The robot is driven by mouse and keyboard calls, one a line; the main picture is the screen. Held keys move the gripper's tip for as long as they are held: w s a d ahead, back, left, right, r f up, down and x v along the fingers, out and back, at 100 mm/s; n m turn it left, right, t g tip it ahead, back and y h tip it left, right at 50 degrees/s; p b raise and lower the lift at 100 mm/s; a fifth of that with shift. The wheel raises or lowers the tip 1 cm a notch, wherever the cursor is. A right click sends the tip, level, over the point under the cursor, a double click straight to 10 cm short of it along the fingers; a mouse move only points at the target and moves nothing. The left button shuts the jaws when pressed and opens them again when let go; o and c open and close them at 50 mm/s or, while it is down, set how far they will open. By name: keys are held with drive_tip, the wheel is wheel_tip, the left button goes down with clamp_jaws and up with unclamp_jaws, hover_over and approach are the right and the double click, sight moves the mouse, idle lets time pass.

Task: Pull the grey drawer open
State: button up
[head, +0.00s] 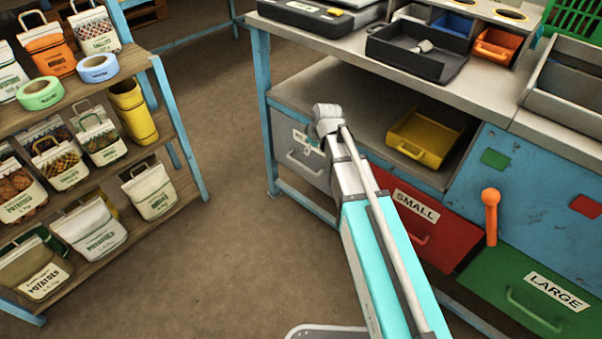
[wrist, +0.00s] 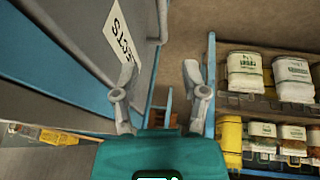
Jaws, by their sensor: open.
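The grey drawer (head: 284,138) is at the left end of the workbench in the head view, under the bench top. Its front carries a white label, partly hidden by my arm, and a grey bar handle (head: 303,164) below it. The drawer looks shut. In the wrist view a grey front (wrist: 88,38) with a white label fills the upper left. My gripper (wrist: 163,88) is open and empty, its fingers apart, with the grey front to their left. I see no handle between the fingers. In the head view my wrist is over the drawer's right part and hides the fingertips.
A red drawer (head: 437,228) marked SMALL and a green drawer (head: 525,292) marked LARGE lie to the right. An orange knob (head: 491,200) stands out near them. A yellow tray (head: 425,137) sits on the lower shelf. A rack (head: 158,62) of sacks stands left, across clear floor.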

sight(302, 165)
drive_tip(key=shift+w+a+f+b, duration=0.15)
drive_tip(key=shift+a+f+b, duration=0.1)
drive_tip(key=shift+f, duration=0.2)
drive_tip(key=shift+w+a+f+b, duration=0.15)
drive_tip(key=shift+a+f+b, duration=0.05)
drive_tip(key=shift+f, duration=0.2)
drive_tip(key=b+x, duration=1.2)
drive_tip(key=x, duration=0.1)
drive_tip(key=shift+w+a+f, duration=0.15)
drive_tip(key=shift+w+f, duration=0.1)
drive_tip(key=shift+f, duration=0.05)
idle(0.3)
